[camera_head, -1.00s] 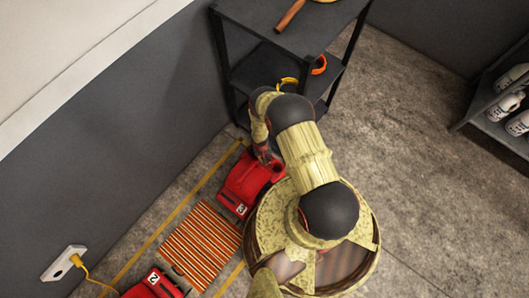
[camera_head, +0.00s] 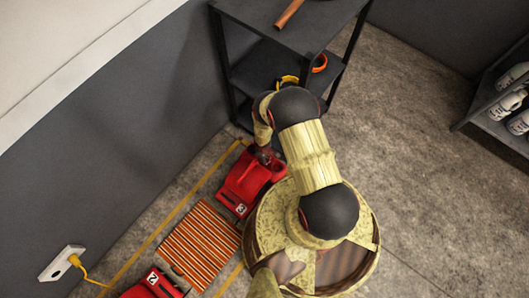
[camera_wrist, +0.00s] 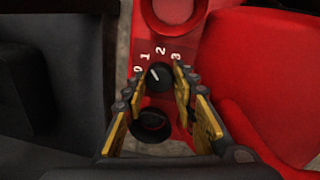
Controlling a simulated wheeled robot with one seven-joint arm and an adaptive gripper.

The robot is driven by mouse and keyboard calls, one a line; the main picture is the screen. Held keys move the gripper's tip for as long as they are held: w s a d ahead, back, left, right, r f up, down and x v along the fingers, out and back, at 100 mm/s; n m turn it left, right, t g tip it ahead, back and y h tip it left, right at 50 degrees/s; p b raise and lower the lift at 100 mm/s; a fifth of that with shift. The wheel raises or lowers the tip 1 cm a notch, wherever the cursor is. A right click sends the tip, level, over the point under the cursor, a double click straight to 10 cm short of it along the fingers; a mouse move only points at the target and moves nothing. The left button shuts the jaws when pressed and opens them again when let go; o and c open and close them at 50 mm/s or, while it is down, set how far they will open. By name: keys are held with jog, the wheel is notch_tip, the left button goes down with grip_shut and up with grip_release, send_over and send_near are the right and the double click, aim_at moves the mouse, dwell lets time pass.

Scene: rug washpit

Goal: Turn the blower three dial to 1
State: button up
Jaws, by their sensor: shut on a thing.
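The red blower three (camera_head: 240,188) stands on the floor between the wall and my base. In the wrist view its red body (camera_wrist: 250,65) fills the right side. The dial (camera_wrist: 159,77) is a black round knob with a white mark, with 0, 1, 2 and 3 printed around its upper side. The mark points up and left, toward the 1 side. My gripper (camera_wrist: 156,88) is shut on the dial, with one yellow-padded finger on each side. In the head view my gripper (camera_head: 265,155) is at the blower's top end, and the dial is hidden there.
A dark round knob (camera_wrist: 151,122) sits below the dial, between the fingers. An orange striped rug (camera_head: 200,245) lies beside the blower, and another red blower marked 2 (camera_head: 150,285) is beyond it. A black shelf (camera_head: 285,75) stands close behind my arm. Open floor lies right.

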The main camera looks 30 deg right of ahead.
jog(key=shift+n, duration=0.8)
jog(key=o, duration=1.2)
jog(key=shift+c, duration=0.2)
jog(key=shift+r, duration=0.1)
jog(key=shift+s+a+r, duration=0.1)
jog(key=shift+a+r, duration=0.05)
jog(key=shift+r, duration=1.8)
jog(key=shift+s+a+r, duration=0.1)
jog(key=shift+r, duration=1.8)
